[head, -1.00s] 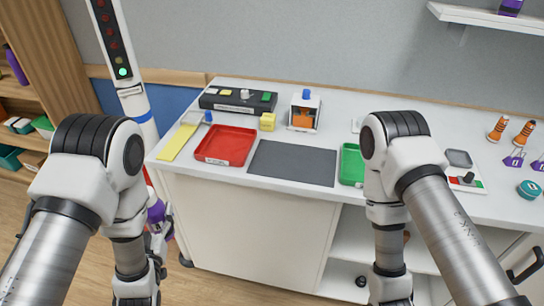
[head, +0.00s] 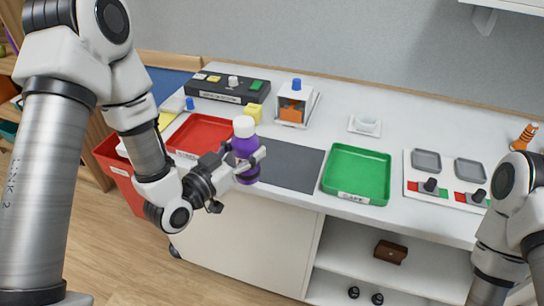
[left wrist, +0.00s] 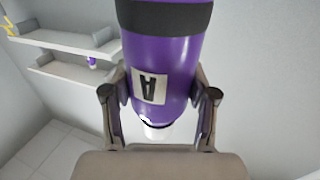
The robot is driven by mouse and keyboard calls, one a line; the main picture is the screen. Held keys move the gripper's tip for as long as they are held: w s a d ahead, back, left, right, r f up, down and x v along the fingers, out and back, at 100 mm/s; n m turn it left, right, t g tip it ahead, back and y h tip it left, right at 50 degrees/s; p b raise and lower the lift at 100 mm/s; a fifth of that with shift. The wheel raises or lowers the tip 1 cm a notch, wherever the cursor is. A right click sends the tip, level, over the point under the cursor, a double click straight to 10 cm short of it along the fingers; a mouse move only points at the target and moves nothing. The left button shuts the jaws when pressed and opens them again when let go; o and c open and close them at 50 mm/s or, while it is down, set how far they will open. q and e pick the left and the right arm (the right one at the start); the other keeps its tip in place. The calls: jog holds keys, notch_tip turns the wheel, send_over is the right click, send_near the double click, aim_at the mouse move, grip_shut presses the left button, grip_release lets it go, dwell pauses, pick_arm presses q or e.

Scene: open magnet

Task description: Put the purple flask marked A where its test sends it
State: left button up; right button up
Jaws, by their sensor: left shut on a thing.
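The purple flask (head: 245,147) has a white cap and a dark band. It is upright in the head view, held in the air in front of the dark mat (head: 300,168), near the counter's front edge. My left gripper (head: 248,166) is shut on its body. In the left wrist view the flask (left wrist: 180,55) sits between the two fingers, and its pale label with a letter A faces the camera. The red tray (head: 216,130) is behind and left of the flask. The green tray (head: 385,177), with a label that seems to read SAFE, is to its right. My right gripper is out of view.
A black button box (head: 228,87), a yellow block (head: 253,113) and an orange-fronted device (head: 292,102) stand at the back. A small white dish (head: 366,125) and a panel with knobs (head: 450,180) are farther right. A red bin (head: 122,178) stands left of the counter.

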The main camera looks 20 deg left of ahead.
pick_arm(q)
jog(key=w+d+f+p, duration=0.1)
jog(key=w, duration=0.1)
jog(key=w+d+f+p, duration=0.1)
jog(key=w, duration=0.2)
jog(key=w+d+f+p, duration=0.1)
jog(key=w, duration=0.2)
jog(key=shift+w+f, duration=0.1)
jog(key=shift+f, duration=0.05)
jog(key=shift+w+f, duration=0.1)
jog(key=shift+f, duration=0.3)
jog(key=o, duration=1.5)
